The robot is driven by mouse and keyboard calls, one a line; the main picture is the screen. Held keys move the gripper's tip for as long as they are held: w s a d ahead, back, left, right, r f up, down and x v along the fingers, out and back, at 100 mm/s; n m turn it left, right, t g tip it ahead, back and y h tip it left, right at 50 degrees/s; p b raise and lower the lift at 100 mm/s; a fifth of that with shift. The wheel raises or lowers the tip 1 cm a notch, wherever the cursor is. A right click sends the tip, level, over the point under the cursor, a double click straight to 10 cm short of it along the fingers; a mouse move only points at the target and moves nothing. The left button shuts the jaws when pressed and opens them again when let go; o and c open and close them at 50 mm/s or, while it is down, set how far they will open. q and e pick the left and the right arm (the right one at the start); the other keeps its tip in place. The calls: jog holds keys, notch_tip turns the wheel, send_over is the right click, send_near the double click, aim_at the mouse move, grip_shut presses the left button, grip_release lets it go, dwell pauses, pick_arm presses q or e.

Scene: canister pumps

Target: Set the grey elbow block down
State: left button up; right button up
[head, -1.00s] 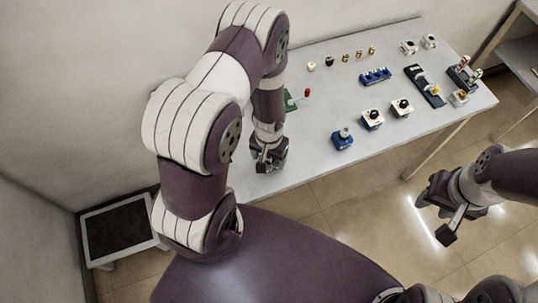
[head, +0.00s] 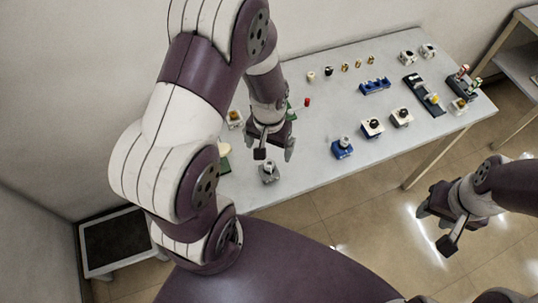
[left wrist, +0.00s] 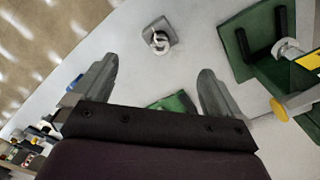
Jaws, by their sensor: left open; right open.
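The grey elbow block (head: 269,172) stands on the white table near its front left edge. It also shows in the left wrist view (left wrist: 159,38), a grey square base with a round light fitting on top, apart from the fingers. My left gripper (head: 273,153) is open and empty, raised above the table just behind the block in the head view. Its two fingers show spread in the left wrist view (left wrist: 155,85), with clear table between them and the block. My right gripper (head: 433,228) is open and empty, off the table's front right over the floor.
A green fixture (left wrist: 255,50) with dark posts and a yellow part stands close to the block. A blue block (head: 342,147) and two white blocks with black tops (head: 372,127) stand to the right. Small fittings line the back. The front middle of the table is clear.

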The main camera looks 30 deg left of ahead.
pick_arm(q)
jog(key=s+d+r+m+t, duration=0.1)
jog(key=s+r, duration=0.3)
jog(key=r, duration=0.6)
jog(key=shift+d+r, duration=0.2)
jog(key=shift+d, duration=0.5)
